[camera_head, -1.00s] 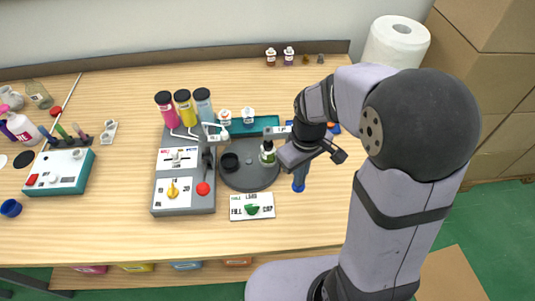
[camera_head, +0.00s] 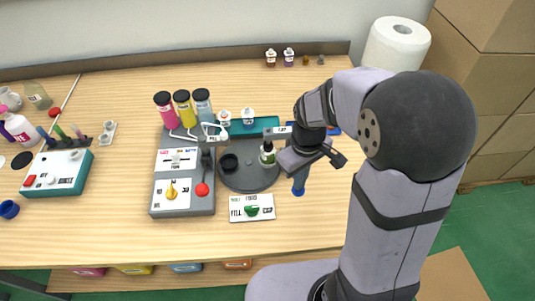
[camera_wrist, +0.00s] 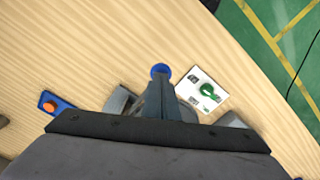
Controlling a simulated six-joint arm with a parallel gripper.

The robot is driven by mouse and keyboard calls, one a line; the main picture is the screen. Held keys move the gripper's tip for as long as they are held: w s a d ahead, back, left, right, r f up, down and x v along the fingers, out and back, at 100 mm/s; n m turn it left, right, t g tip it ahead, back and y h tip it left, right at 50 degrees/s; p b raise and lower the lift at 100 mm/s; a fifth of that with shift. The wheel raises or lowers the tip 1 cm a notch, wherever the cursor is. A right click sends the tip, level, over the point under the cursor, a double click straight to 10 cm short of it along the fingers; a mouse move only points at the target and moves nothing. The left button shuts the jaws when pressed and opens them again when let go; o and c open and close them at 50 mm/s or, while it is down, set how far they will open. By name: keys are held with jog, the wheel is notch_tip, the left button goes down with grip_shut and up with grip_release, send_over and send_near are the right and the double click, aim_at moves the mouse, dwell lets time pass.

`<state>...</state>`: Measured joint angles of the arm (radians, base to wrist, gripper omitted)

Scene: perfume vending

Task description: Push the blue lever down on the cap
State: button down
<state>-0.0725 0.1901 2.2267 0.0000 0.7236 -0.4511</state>
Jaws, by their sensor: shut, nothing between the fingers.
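The blue lever shows as a round blue knob (camera_head: 298,192) right of the fill/cap card in the head view. In the wrist view the knob (camera_wrist: 160,68) lies just beyond my fingertips; the rest of the lever is hidden. My gripper (camera_head: 299,185) is shut and empty, pointing down over the knob; its narrow fingers also show in the wrist view (camera_wrist: 161,82). I cannot tell whether the tips touch the knob. A small bottle (camera_head: 267,155) with a white top stands on the dark round turntable (camera_head: 240,181), left of my gripper.
The fill/cap card (camera_head: 237,212) with a green pointer lies left of the knob. The grey console (camera_head: 184,208) stands further left, with several coloured jars behind it. A blue piece with an orange knob (camera_wrist: 50,106) shows in the wrist view. Table right of my gripper is clear.

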jog(key=shift+r, duration=0.1)
notch_tip(320, 180, up, 7)
jog(key=p, duration=0.7)
jog(key=shift+r, duration=0.2)
dwell(0.8)
jog(key=s+d+m, duration=0.2)
jog(key=s+m, duration=0.4)
jog(key=s, duration=0.3)
jog(key=shift+s+d+r, duration=0.2)
jog(key=shift+s+r, duration=0.15)
jog(key=shift+r, duration=0.1)
dwell(1.3)
